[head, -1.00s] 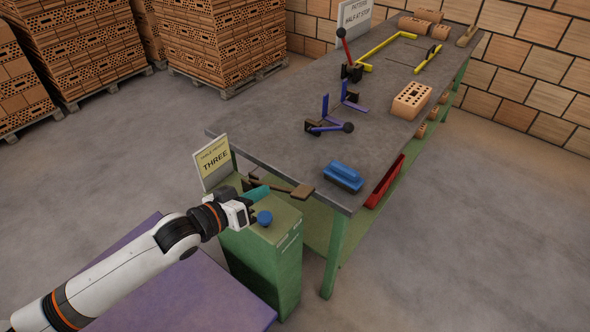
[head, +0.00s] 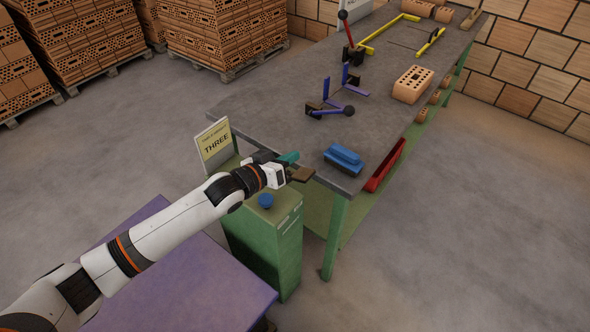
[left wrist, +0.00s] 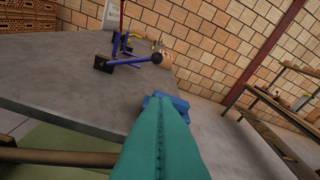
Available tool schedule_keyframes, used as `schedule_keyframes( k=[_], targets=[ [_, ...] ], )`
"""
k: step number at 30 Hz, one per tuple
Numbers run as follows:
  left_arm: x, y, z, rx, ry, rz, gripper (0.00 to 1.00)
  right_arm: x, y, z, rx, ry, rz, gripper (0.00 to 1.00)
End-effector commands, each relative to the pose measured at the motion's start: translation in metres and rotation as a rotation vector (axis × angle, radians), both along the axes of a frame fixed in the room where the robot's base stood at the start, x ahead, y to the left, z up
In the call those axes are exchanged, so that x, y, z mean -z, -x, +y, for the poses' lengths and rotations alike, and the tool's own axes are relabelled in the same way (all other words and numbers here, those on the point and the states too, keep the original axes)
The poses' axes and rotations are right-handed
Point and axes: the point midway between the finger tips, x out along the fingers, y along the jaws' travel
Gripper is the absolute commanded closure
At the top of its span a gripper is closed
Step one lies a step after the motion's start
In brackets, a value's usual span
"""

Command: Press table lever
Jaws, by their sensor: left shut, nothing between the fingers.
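A lever with a flat brown end (head: 302,174) sticks out above the green cabinet (head: 262,240), close to the table's near edge; its rear part is hidden behind my gripper. My left gripper (head: 288,158), with teal fingers, is shut and empty. It is just above and behind the lever's flat end, and I cannot tell whether they touch. In the left wrist view the shut fingers (left wrist: 160,130) point toward the blue brush-like block, and a brown bar (left wrist: 60,157) lies left of them. A sign reading THREE (head: 214,145) stands behind the cabinet. My right gripper is not in view.
The grey table (head: 290,115) bears a blue block (head: 344,160), a blue lever with a black ball (head: 348,110), a perforated brick (head: 413,84) and a red-handled lever (head: 343,15). A blue knob (head: 265,200) tops the cabinet. Floor to the right is clear.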

Motion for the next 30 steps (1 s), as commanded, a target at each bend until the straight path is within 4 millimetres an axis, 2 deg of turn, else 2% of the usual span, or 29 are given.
schedule_keyframes(
  k=[3, 9, 23, 26, 30],
  targets=[
    [0.018, 0.003, -0.008, 0.001, 0.000, 0.005, 1.00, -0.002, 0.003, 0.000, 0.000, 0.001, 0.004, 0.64],
    [0.034, 0.006, -0.013, 0.000, 0.001, 0.001, 1.00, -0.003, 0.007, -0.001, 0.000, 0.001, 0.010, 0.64],
    [0.041, 0.009, -0.015, 0.001, -0.009, -0.007, 1.00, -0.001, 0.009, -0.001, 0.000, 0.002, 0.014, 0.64],
    [0.057, 0.014, -0.022, 0.001, -0.057, -0.041, 1.00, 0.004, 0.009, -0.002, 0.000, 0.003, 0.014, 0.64],
    [0.095, 0.023, -0.034, 0.000, -0.191, -0.133, 1.00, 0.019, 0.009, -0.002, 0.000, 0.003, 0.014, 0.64]
  ],
)
